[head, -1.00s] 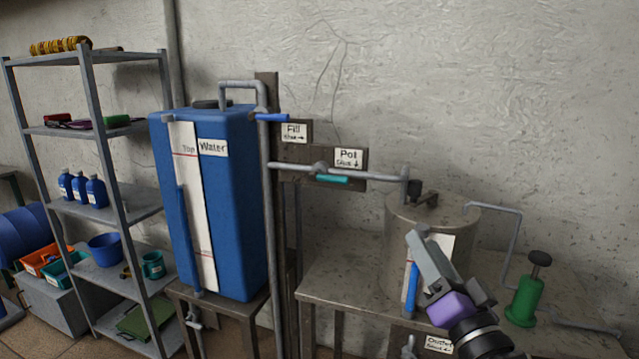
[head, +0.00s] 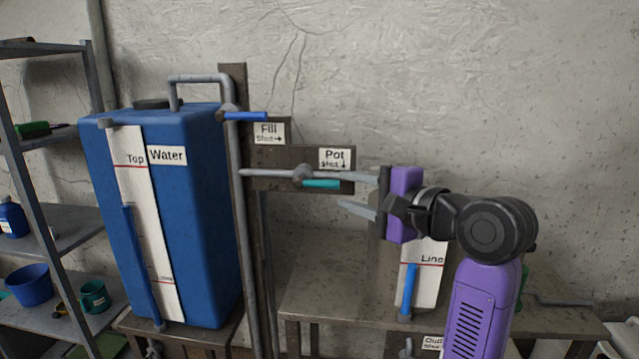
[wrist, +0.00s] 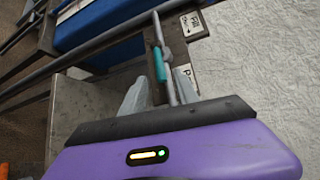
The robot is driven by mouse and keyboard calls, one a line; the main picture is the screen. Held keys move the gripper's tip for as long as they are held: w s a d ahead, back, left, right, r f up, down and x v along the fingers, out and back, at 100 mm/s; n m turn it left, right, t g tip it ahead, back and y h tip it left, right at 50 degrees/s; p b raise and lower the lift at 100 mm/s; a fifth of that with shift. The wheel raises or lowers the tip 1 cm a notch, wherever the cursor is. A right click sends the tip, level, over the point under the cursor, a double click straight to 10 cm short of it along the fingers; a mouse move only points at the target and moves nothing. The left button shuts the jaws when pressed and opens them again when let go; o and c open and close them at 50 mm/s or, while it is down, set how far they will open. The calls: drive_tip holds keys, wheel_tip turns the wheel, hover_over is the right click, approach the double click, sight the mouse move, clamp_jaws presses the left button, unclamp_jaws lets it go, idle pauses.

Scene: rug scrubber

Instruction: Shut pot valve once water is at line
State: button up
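The pot valve's teal handle (head: 321,184) lies along the horizontal pipe, under the sign "Pot, Shut ↓" (head: 334,159). The handle also shows in the wrist view (wrist: 158,64). My gripper (head: 342,188) is open and empty just right of the handle, its fingers pointing at it; they look apart from it. In the wrist view my gripper (wrist: 158,88) has the handle ahead, between the finger directions. The pot (head: 385,275) is largely hidden behind my arm. On its white gauge (head: 430,285), the blue column (head: 408,290) reaches about the red "Line" mark.
The blue water tank (head: 205,230) stands at left, its gauge column between its two red marks. The fill valve's blue handle (head: 245,116) points right, beside its sign (head: 268,133). Pipes (head: 263,173) run close to my fingers. A shelf (head: 60,235) is far left.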

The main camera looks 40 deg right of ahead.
sight(329, 186)
drive_tip(key=shift+w+d+f+p, duration=0.1)
drive_tip(key=shift+w+d+f, duration=0.05)
drive_tip(key=shift+w, duration=1.15)
drive_tip(key=shift+w+d+f+p, duration=0.1)
drive_tip(key=shift+w+f+p, duration=0.1)
drive_tip(key=shift+w, duration=1.05)
drive_tip(key=shift+w+d+f+p, duration=0.1)
drive_tip(key=shift+w+d+f, duration=0.05)
drive_tip(key=shift+w, duration=1.15)
clamp_jaws()
drive_tip(key=shift+f, duration=0.1)
